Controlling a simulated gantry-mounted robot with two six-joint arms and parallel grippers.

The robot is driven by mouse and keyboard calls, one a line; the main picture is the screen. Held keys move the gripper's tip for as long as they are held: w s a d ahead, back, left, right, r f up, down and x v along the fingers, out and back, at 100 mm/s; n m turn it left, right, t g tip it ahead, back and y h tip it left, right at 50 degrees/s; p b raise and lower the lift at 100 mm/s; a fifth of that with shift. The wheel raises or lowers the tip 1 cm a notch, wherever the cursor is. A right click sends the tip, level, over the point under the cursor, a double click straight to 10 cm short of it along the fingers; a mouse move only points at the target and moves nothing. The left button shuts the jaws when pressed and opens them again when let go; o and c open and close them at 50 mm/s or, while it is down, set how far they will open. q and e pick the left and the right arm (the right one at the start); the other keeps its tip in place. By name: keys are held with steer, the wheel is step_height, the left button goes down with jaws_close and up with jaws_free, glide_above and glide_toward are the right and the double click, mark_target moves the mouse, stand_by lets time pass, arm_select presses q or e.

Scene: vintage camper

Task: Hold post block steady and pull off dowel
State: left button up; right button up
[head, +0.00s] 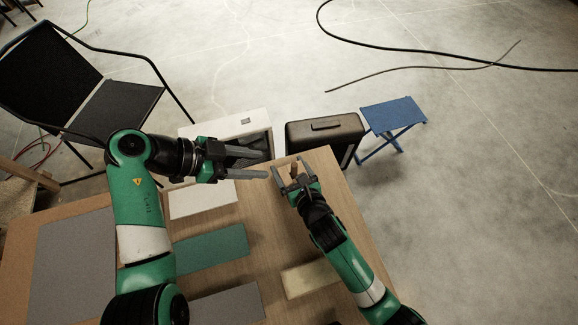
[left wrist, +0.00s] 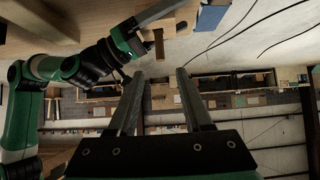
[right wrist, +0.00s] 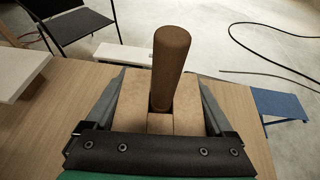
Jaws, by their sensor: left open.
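The pale wooden post block (right wrist: 132,105) stands on the table between the fingers of my right gripper (right wrist: 155,80), which look closed against its sides. The brown round dowel (right wrist: 170,62) stands upright out of the block. In the head view the dowel (head: 294,169) is small, between the fingers of my right gripper (head: 291,170). My left gripper (head: 265,164) is open and empty, to the left of the dowel and apart from it. In the left wrist view the dowel (left wrist: 159,45) shows beyond the open fingertips (left wrist: 160,74).
The wooden table (head: 270,235) carries a white panel (head: 203,198), a green panel (head: 212,255), a grey panel (head: 230,305) and a cream panel (head: 311,277). A black case (head: 325,132), a blue stool (head: 393,115) and a black chair (head: 118,105) stand beyond the table.

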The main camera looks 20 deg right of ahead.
arm_select(q)
steer(key=shift+c, duration=0.3)
arm_select(e)
steer(key=c, duration=0.7)
steer(key=shift+c, duration=0.2)
arm_select(q)
steer(key=m+t+y, duration=0.3)
steer(key=m+t, duration=0.2)
steer(key=m, duration=2.4)
glide_toward(292, 171)
steer(key=shift+x, duration=4.15)
